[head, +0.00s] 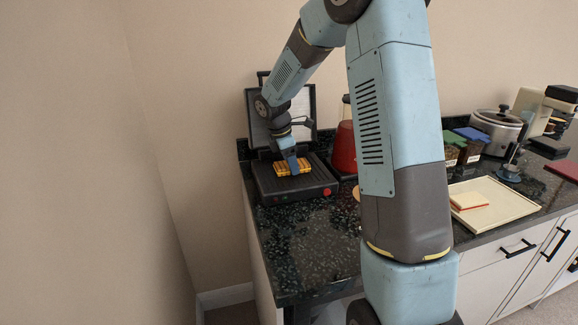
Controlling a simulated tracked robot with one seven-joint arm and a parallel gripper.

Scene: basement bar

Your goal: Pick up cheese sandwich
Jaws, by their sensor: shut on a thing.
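A grilled yellow-orange sandwich (283,168), which looks like the cheese sandwich, is at the lower plate of the open black press (270,188). My gripper (294,166) reaches down to it from above and is shut on it at its right part. The fingertips are small and partly hidden against the sandwich. I cannot tell whether the sandwich rests on the plate or is slightly lifted.
The press lid (258,130) stands raised behind. A red container (343,150) is close to the right. A cream tray (515,209) holds a pale, flat, red-edged item (468,201). A slow cooker (496,128) stands behind. The counter's front left is clear.

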